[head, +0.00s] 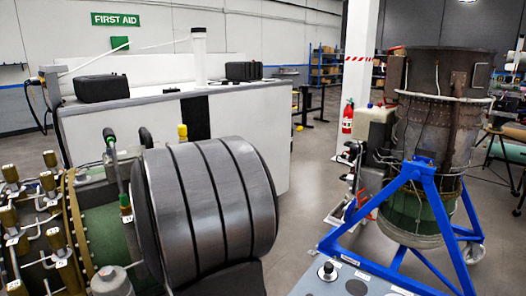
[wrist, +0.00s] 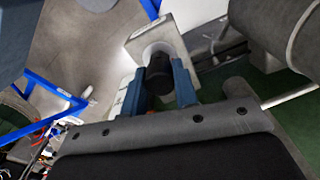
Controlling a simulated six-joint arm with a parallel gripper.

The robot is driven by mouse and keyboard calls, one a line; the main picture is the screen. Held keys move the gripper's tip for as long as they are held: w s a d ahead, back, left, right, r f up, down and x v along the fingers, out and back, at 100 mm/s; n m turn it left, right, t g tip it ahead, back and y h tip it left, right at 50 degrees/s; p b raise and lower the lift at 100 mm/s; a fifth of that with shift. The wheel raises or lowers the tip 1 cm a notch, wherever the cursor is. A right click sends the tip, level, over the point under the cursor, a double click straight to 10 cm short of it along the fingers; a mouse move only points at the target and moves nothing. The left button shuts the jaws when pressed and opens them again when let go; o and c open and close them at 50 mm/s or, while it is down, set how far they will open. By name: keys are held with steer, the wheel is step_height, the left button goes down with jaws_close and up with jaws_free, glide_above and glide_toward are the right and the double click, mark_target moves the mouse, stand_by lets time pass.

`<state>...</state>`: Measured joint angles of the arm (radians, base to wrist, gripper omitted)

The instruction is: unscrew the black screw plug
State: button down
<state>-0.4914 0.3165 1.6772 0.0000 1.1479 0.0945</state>
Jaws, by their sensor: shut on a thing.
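In the wrist view, the black screw plug (wrist: 159,74) is a short dark cylinder at the upper middle. Its far end meets a round opening in a pale, square-edged fitting (wrist: 140,43). My gripper (wrist: 159,85) has its two blue fingers on either side of the plug and is shut on it. The fingers hide the plug's sides. I cannot tell how far the plug sits in the fitting. I cannot make out my gripper or this plug for sure in the head view.
In the head view, a large dark ribbed drum (head: 210,205) stands in front, beside green machinery with brass fittings (head: 47,180). A blue stand (head: 424,180) carries an upright turbine (head: 440,120) at right. A grey panel with knobs (head: 345,281) lies at the bottom. Open floor (head: 305,190) lies between.

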steer(key=c, duration=1.7)
jaws_free()
jaws_close()
steer(key=shift+r, duration=1.05)
steer(key=shift+r, duration=2.95)
